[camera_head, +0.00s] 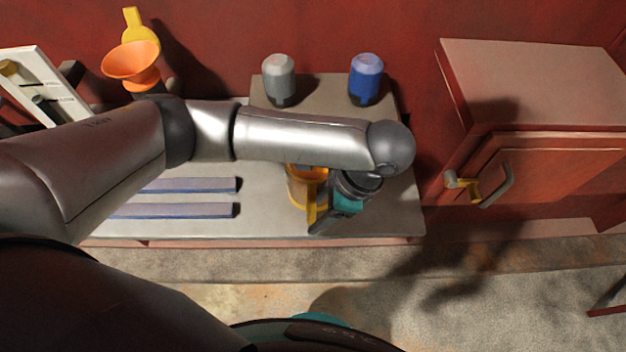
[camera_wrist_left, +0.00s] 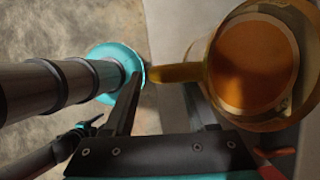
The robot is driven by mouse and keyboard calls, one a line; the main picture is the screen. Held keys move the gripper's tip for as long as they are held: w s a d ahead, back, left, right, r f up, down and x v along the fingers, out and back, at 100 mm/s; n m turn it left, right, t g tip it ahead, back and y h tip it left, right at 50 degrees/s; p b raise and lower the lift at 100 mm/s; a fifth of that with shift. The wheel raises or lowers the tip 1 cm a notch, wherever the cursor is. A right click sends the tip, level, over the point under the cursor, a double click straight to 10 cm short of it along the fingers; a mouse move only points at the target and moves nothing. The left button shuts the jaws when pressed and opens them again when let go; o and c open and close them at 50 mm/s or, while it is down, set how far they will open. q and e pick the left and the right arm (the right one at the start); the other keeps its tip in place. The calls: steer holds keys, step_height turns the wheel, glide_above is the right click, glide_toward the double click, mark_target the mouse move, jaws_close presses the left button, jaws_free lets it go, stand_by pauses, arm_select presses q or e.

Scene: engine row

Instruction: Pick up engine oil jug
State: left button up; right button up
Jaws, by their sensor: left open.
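The engine oil jug, a yellow-orange open-topped vessel (camera_head: 303,190), stands on the grey bench top near its front edge, partly hidden under my left arm. In the left wrist view the jug (camera_wrist_left: 255,65) fills the upper right, and I look down into its orange inside. Its handle (camera_wrist_left: 176,72) points left, between the fingertips of my left gripper (camera_wrist_left: 163,82). In the head view my left gripper (camera_head: 322,218) is beside the jug, at its handle side. It is open; contact with the handle cannot be told. My right gripper is not in view.
A grey bottle (camera_head: 279,76) and a blue bottle (camera_head: 366,78) stand at the back of the bench. An orange funnel (camera_head: 132,62) is at back left. Two bluish bars (camera_head: 185,210) lie left of the jug. A red cabinet (camera_head: 540,165) with a handle stands right.

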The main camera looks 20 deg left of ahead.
arm_select(q)
steer(key=x, duration=0.3)
steer(key=shift+s+a+f+b, duration=0.1)
steer(key=shift+s+f+b, duration=0.1)
steer(key=shift+b, duration=0.1)
jaws_close()
steer(key=shift+w+r, duration=0.1)
steer(key=shift+w, duration=0.05)
stand_by(1.0)
